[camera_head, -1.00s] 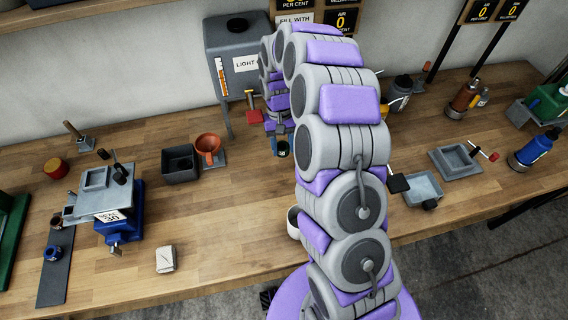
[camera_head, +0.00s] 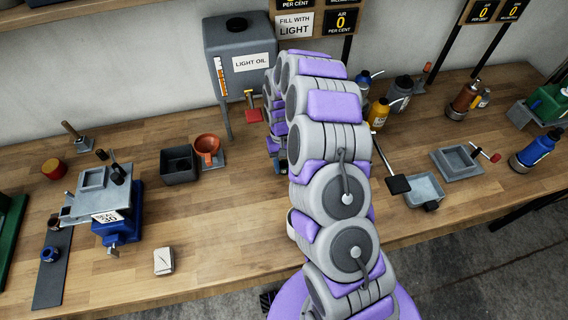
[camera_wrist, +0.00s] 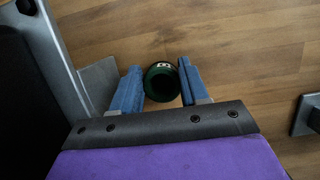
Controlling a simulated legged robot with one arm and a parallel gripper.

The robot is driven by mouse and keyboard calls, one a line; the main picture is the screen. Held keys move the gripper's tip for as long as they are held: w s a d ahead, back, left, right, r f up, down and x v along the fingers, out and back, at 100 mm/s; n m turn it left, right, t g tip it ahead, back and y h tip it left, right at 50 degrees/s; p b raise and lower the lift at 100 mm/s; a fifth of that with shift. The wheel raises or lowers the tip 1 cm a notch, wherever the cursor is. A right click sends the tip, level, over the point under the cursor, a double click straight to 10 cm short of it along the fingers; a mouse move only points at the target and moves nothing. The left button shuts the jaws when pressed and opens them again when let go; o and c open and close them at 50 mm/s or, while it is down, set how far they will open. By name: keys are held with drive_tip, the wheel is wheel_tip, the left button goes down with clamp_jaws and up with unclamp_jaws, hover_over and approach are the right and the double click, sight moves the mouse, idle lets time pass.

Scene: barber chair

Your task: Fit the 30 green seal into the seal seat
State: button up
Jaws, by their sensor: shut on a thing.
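My gripper (camera_wrist: 160,66) is shut on the green seal (camera_wrist: 160,72), a dark green ring with a pale mark on its rim. The ring sits between the two blue fingers in the wrist view, above the wooden bench. In the head view my arm hides most of the gripper and the seal. On the left of the bench stands a blue fixture (camera_head: 120,229) with a grey top plate (camera_head: 85,207). Its white label (camera_head: 106,218) seems to read "SEAL 30". I cannot make out the seat itself for certain; the gripper is well to the right of this fixture.
A black box (camera_head: 180,177) and an orange funnel (camera_head: 208,146) stand left of my gripper. The grey oil tank (camera_head: 240,88) is behind it. A white block (camera_head: 163,262) lies near the front edge. Bottles (camera_head: 377,112) and grey trays (camera_head: 425,188) are on the right.

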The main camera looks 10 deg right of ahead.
drive_tip(key=shift+d+f, duration=0.1)
drive_tip(key=shift+d, duration=0.05)
drive_tip(key=o, duration=0.8)
drive_tip(key=shift+d, duration=0.15)
drive_tip(key=shift+o, duration=1.1)
drive_tip(key=shift+a, duration=0.25)
